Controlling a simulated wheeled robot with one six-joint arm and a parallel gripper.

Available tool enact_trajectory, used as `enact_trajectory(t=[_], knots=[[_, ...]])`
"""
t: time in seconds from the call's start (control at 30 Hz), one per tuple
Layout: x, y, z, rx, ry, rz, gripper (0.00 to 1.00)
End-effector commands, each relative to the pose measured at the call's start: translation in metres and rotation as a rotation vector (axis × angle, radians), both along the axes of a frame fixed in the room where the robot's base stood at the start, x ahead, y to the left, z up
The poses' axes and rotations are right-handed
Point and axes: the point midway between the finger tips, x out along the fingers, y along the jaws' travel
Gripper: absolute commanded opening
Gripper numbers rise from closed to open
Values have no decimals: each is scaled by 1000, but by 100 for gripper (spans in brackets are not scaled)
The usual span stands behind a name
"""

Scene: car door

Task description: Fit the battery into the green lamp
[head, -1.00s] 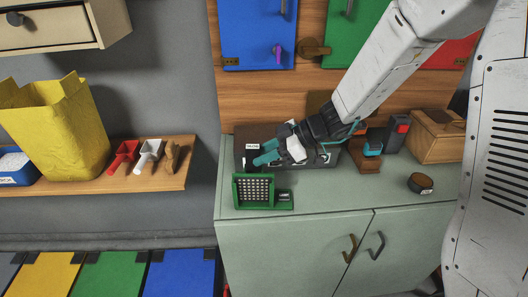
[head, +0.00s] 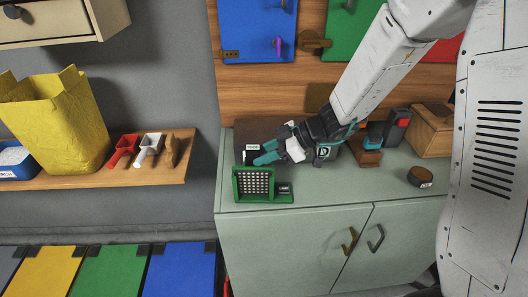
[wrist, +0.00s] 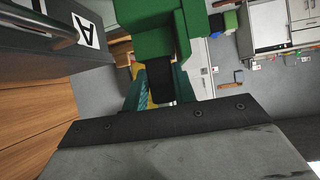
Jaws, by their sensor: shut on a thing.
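The green lamp (head: 254,184) stands upright on the cabinet top near its left front edge. Its pale grid panel faces forward, and a low green part with a dark block (head: 285,189) sits at its right side. My gripper (head: 264,154) is just above and behind the lamp, reaching in from the right. In the wrist view its teal fingers are shut on a black block, seemingly the battery (wrist: 160,82). Green lamp parts (wrist: 150,32) show right beyond it. Whether block and lamp touch cannot be told. The battery is hidden in the head view.
A dark box with a white label (head: 252,147) stands close behind my gripper. A wooden box (head: 432,132), a dark device with a red part (head: 398,125) and a round dark object (head: 420,177) are to the right. The cabinet's front middle (head: 350,190) is clear.

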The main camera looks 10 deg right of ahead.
Motion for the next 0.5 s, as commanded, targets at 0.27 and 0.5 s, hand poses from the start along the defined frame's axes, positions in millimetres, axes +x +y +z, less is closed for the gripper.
enact_trajectory(t=[0.27, 0.5], knots=[[0, 0, -5, 0, 1, 0, 49], [-1, 0, -5, -1, 1, 0, 52]])
